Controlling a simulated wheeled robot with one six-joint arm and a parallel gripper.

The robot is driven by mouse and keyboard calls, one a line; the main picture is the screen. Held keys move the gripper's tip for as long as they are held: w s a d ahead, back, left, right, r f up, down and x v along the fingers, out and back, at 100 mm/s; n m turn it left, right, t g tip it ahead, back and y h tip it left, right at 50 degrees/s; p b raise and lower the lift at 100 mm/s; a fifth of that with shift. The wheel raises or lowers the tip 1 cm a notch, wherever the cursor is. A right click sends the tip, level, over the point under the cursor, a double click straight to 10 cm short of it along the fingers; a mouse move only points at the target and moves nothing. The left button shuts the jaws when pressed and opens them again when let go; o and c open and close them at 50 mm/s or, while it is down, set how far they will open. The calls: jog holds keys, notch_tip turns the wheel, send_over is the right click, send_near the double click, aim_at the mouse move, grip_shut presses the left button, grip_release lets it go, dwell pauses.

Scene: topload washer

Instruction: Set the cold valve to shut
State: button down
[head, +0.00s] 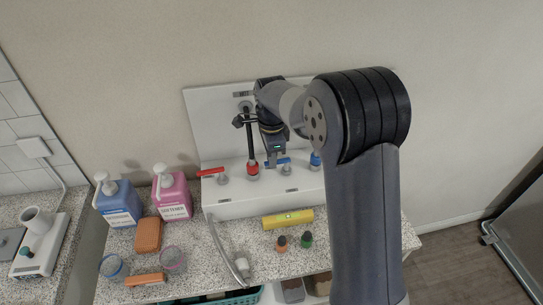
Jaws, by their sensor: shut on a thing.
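The cold valve is the blue lever (271,164) on the white box below the wall panel. Its handle lies sideways, reaching left from its small metal stem. My gripper (277,157) points down from above and is shut on the blue handle. The fingers hide part of the handle, so the exact grip is hard to see. A red lever (210,171), also lying sideways, sits to the left on the same box. A red hose fitting (252,169) with a black hose stands between the levers. A blue fitting (315,158) stands just right of my gripper.
Blue (119,205) and pink (172,197) pump bottles stand left of the white box (265,203). A yellow level (288,219), an orange cap (281,243) and a green cap (306,240) lie in front. My arm hides the box's right part.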

jog(key=c, duration=1.4)
grip_release()
notch_tip(320, 180, up, 11)
jog(key=b, duration=0.1)
jog(key=shift+f, duration=0.2)
notch_tip(320, 180, down, 11)
jog(key=shift+r+p, duration=0.1)
jog(key=shift+p, duration=0.4)
jog(key=shift+s+n, duration=0.1)
jog(key=shift+n, duration=0.2)
jog(key=shift+r, duration=0.1)
